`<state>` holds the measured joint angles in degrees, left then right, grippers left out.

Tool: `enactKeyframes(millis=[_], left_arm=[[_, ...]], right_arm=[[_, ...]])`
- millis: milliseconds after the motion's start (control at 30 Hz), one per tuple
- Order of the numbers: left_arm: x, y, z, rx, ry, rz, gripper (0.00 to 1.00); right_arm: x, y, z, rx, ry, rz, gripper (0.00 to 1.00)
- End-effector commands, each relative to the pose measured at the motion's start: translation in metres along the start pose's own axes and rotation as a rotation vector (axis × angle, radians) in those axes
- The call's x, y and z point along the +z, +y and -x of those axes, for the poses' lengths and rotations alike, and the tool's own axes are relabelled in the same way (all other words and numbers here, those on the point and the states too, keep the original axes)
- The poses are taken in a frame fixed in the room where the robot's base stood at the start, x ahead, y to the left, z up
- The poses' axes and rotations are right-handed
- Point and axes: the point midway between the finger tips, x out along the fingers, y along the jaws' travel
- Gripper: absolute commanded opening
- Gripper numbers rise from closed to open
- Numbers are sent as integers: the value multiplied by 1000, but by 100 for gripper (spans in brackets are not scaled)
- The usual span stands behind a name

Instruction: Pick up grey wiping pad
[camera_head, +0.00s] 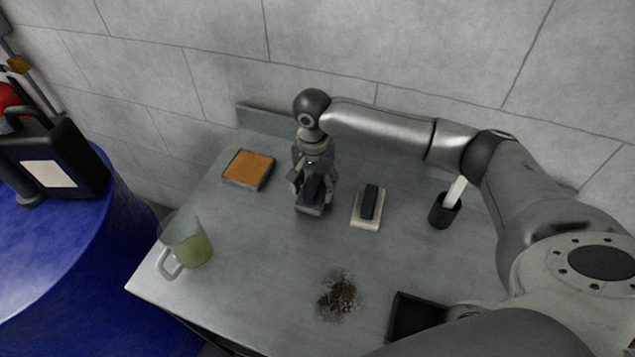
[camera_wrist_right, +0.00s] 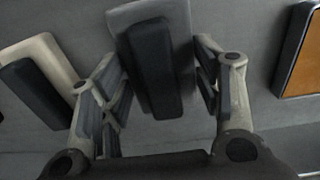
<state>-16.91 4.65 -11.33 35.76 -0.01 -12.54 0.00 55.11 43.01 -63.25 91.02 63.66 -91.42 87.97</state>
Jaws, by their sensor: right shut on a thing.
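The grey wiping pad (camera_head: 311,209) has a dark block handle on a grey base. In the head view it is under my right gripper (camera_head: 311,186), between the orange pad and the white pad. I cannot tell whether the pad's base is touching the table. My left gripper is not in view.
A white pad with a dark handle (camera_head: 367,206) lies right of the gripper. An orange pad in a tray (camera_head: 247,169) lies left. A jug (camera_head: 187,245), a dirt pile (camera_head: 339,296), a black tray (camera_head: 414,316) and a black cup (camera_head: 444,211) stand on the grey table (camera_head: 262,275).

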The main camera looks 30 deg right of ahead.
Motion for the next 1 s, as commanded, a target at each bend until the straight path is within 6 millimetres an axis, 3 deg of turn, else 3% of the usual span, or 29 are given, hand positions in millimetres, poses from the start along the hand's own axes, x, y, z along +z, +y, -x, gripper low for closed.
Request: enactKeyframes(millis=[167, 467, 700, 1000], left_arm=[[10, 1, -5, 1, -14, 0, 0], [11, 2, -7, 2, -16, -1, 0], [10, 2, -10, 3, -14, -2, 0], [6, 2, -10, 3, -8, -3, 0]], right_arm=[[2, 1, 26, -3, 1, 1, 35], [50, 23, 86, -5, 4, 5, 35], [94, 42, 105, -4, 1, 5, 35], [123, 56, 120, -3, 1, 1, 35]])
